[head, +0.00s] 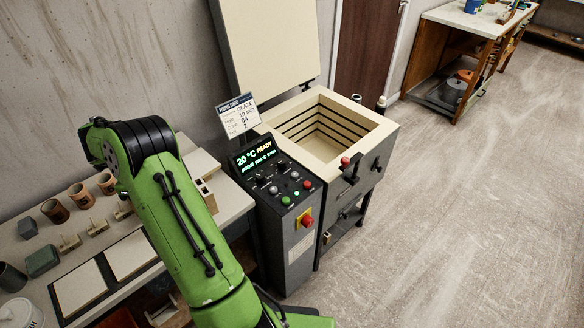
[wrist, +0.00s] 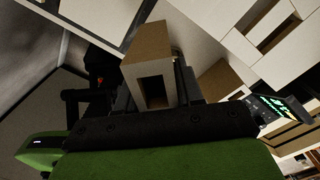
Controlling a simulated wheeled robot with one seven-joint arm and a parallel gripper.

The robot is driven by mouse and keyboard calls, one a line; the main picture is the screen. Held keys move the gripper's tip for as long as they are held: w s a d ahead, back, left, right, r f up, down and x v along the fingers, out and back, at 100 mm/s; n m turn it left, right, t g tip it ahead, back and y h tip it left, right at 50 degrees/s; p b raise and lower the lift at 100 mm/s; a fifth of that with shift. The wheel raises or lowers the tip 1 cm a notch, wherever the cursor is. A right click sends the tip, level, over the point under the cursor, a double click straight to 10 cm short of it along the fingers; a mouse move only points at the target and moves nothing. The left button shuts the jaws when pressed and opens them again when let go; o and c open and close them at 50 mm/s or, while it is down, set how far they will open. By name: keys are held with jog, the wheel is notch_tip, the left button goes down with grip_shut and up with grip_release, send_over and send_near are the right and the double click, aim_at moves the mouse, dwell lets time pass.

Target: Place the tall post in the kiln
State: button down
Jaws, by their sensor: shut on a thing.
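The kiln (head: 316,166) stands in the middle of the head view with its lid (head: 272,40) raised. Its square chamber is open at the top, and the part of the inside that shows looks empty. In the wrist view, my gripper (wrist: 158,82) is shut on a square-sided post (wrist: 147,45), brown on one face, with a dark rectangular opening in a pale face. I take it for the tall post; its full length does not show. In the head view, my green arm hides the gripper and the post.
A control box (head: 290,220) with a lit display stands left of the kiln. A bench (head: 235,198) at the left holds cups, blocks and pale slabs. In the wrist view, another brown-and-cream block (wrist: 222,80) lies close to the held post. The floor right of the kiln is clear.

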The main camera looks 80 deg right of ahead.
jog(key=a+f+n, duration=0.4)
jog(key=a+n, duration=0.6)
jog(key=n, duration=0.1)
jog(key=w+a+f+n, duration=0.1)
jog(key=a+f+n, duration=0.3)
jog(key=a+n, duration=0.7)
jog(key=a+f+n, duration=0.3)
jog(key=a+n, duration=0.8)
jog(key=n, duration=0.2)
jog(key=shift+w+f, duration=0.35)
jog(key=shift+f, duration=0.05)
jog(key=shift+a+r, duration=0.1)
